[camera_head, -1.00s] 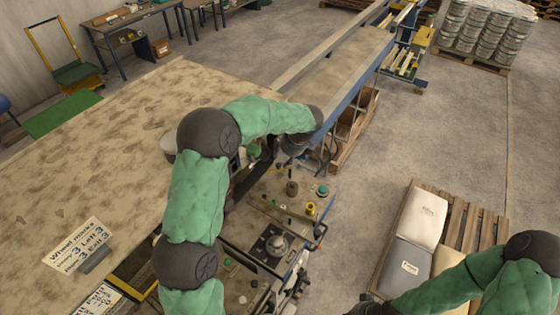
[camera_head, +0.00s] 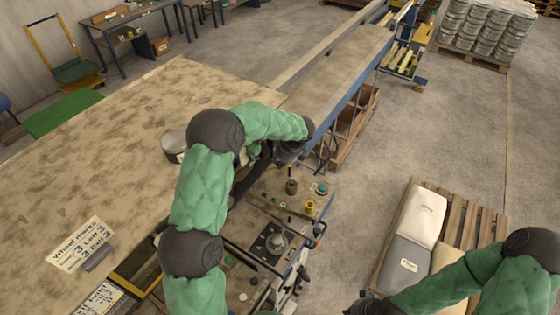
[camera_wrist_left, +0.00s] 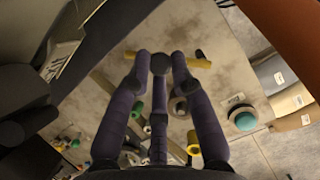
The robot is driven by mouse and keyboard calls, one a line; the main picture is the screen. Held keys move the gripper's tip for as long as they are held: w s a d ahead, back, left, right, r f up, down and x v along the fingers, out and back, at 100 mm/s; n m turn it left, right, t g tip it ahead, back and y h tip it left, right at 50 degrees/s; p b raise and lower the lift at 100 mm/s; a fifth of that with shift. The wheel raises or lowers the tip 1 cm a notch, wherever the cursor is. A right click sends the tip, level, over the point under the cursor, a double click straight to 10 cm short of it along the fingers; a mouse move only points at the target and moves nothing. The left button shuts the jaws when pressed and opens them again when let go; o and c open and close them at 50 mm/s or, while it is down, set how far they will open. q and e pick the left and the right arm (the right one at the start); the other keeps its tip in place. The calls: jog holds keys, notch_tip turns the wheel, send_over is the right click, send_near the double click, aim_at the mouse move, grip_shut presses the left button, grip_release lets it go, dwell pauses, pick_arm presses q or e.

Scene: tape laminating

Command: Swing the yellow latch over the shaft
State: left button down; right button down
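My left gripper (camera_wrist_left: 160,62) fills the middle of the left wrist view, its purple fingers drawn close together at the tips. A yellow bar (camera_wrist_left: 202,63), likely the latch, runs crosswise at the fingertips and sticks out on both sides. Whether the fingers grip it or only overlap it, I cannot tell. In the head view my left arm reaches over the machine panel (camera_head: 262,205) and its dark wrist hides the latch area. I cannot pick out the shaft with certainty. My right gripper (camera_head: 372,306) is at the bottom edge, small and dark, its fingers unclear.
A yellow knob (camera_head: 310,207), a brown post (camera_head: 291,187) and a teal button (camera_head: 321,188) stand up from the panel. A round can (camera_head: 173,146) sits on the large worn table (camera_head: 110,140). A pallet with sacks (camera_head: 425,215) stands right; floor between is clear.

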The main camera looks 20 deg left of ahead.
pick_arm(q)
jog(key=shift+s+d+n+g+b, duration=0.1)
jog(key=shift+d+n+g+b, duration=0.15)
jog(key=shift+n, duration=0.5)
jog(key=shift+s+d+n+g+b, duration=0.1)
jog(key=shift+s+d+n+g, duration=0.2)
jog(key=shift+n, duration=0.4)
jog(key=shift+w+d+n+g+b, duration=0.1)
jog(key=shift+n+g+b, duration=0.2)
jog(key=shift+n, duration=0.45)
jog(key=c, duration=1.1)
grip_release()
jog(key=v, duration=0.7)
jog(key=shift+r, duration=0.25)
jog(key=shift+d, duration=0.15)
